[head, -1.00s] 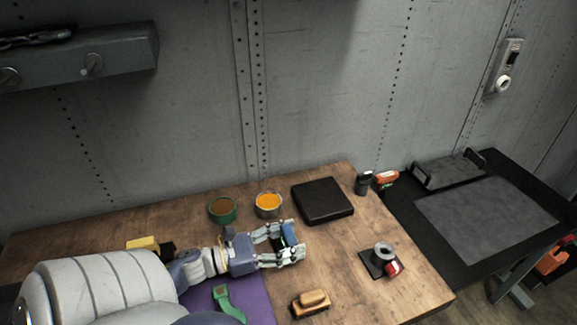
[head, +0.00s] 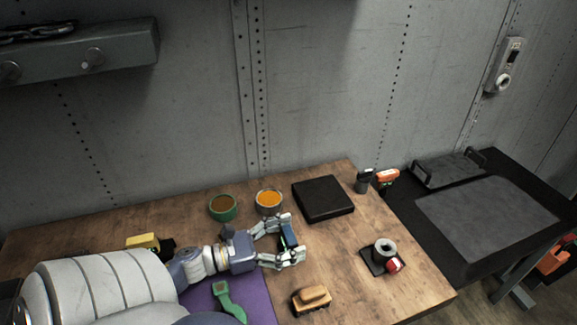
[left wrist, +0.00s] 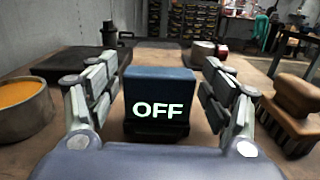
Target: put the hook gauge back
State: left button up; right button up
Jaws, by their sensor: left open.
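A dark blue boxy device (left wrist: 158,100) with a lit "OFF" display stands upright in the left wrist view, with a black part under it. It may be the hook gauge, but no hook is visible. In the head view the device (head: 289,238) shows between the fingers of my left gripper (head: 291,240), over the wooden bench. My left gripper (left wrist: 163,110) is open, with one finger on each side of the device and gaps visible. The far side of the device is hidden. My right gripper is not in view.
On the bench (head: 345,240) are a green pot (head: 223,207), an orange-filled tin (head: 269,202), a black flat case (head: 323,200), a wooden brush (head: 311,300) and a spool on a black plate (head: 380,258). A green-handled tool (head: 229,303) lies on a purple mat (head: 258,301).

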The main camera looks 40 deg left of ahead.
aim_at(284, 240)
pick_arm(q)
jog(key=shift+s+d+f, duration=0.15)
jog(key=shift+s+f, duration=0.15)
jog(key=shift+f, duration=0.45)
jog(key=shift+r+p, duration=0.2)
jog(key=shift+p, duration=0.1)
jog(key=shift+w+r+p, duration=0.15)
jog(key=shift+r+p, duration=0.2)
jog(key=shift+p, duration=0.1)
jog(key=shift+s+a+f+b, duration=0.4)
jog(key=shift+b, duration=0.05)
jog(key=v, duration=0.2)
jog(key=b+v, duration=0.1)
jog(key=r+v, duration=0.1)
jog(key=v, duration=0.1)
jog(key=shift+s+a, duration=0.1)
jog(key=shift+s, duration=0.15)
jog(key=shift+s+a+r+b, duration=0.1)
jog(key=shift+s+a+b, duration=0.2)
jog(key=shift+r, duration=0.15)
